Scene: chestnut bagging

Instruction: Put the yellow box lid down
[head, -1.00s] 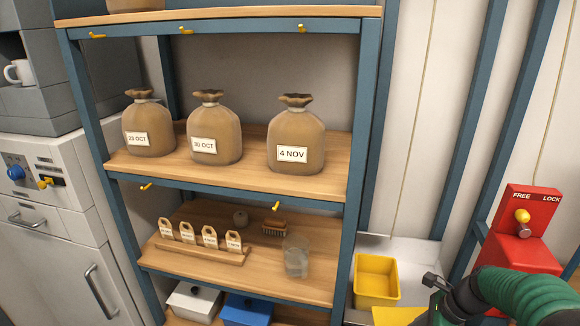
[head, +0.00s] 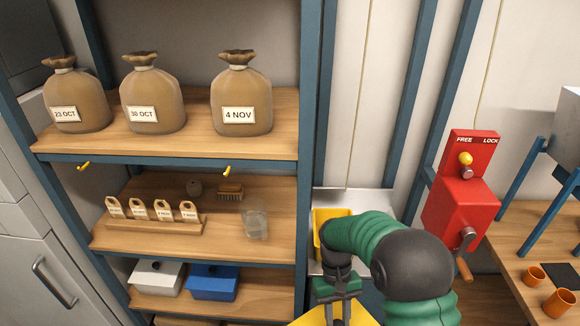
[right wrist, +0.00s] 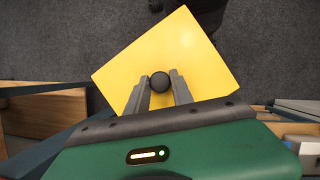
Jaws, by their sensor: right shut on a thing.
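The yellow lid (right wrist: 203,58) is a flat square plate with a round black knob (right wrist: 159,82). My right gripper (right wrist: 160,90) is shut on the knob in the right wrist view, with dark grey floor far below the lid. In the head view the right gripper (head: 336,296) is at the bottom edge, and part of the lid (head: 350,314) shows under it. The open yellow box (head: 322,222) stands behind my right arm, which hides much of it. My left gripper is not in view.
The yellow box stands on a pale metal top (head: 350,200) right of the shelf unit (head: 306,130). White (head: 158,276) and blue (head: 212,282) lidded boxes sit on its lower shelf. A red lever unit (head: 462,205) and a wooden table (head: 535,240) are at the right.

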